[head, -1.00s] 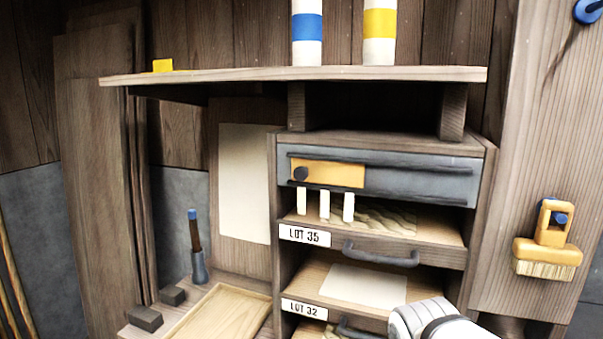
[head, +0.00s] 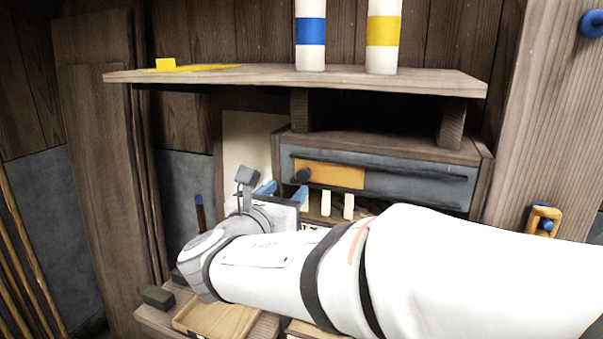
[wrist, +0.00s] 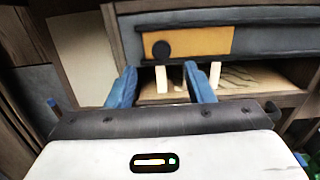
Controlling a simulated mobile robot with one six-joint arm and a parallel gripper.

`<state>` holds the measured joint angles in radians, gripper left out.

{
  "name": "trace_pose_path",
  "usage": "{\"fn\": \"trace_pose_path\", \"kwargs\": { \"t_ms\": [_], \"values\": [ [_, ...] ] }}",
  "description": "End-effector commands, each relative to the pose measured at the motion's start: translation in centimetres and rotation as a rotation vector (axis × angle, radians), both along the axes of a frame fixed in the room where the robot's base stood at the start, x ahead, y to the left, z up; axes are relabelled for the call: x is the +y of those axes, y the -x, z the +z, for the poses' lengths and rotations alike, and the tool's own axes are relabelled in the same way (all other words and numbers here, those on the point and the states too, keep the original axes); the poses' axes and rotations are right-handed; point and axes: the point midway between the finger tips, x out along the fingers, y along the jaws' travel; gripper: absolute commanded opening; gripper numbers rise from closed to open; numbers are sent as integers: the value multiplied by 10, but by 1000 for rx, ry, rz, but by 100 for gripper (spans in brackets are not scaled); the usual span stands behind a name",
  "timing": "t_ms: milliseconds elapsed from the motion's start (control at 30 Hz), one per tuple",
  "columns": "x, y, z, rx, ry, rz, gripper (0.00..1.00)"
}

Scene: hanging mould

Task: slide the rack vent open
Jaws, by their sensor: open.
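The rack vent is an orange-yellow sliding plate (head: 338,176) with a dark round knob (head: 303,174). It sits at the left end of a grey panel with dark rails, at the top of the rack. It also shows in the wrist view (wrist: 200,43), with its knob (wrist: 162,49) at its left side. My gripper (head: 284,190) has blue fingers and is open and empty. In the wrist view its fingers (wrist: 160,84) stand apart, below the knob and in front of the panel. They do not appear to touch the knob. My arm hides the lower rack.
White pegs (head: 326,204) stand on the tray just below the panel, close to the fingers. A shelf (head: 300,82) with a blue-banded roll (head: 310,35) and a yellow-banded roll (head: 383,36) overhangs the rack. A brush (head: 542,219) hangs at right.

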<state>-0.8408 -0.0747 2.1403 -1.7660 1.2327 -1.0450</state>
Motion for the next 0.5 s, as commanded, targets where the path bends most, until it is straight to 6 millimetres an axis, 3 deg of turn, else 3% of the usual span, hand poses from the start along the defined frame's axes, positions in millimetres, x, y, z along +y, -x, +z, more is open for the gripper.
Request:
{"fn": "trace_pose_path", "kwargs": {
  "t_ms": [300,500],
  "values": [
    [-19,-47,1,3,-1,-7,47],
    [-25,-65,0,2,-3,-4,47]
  ]
}}
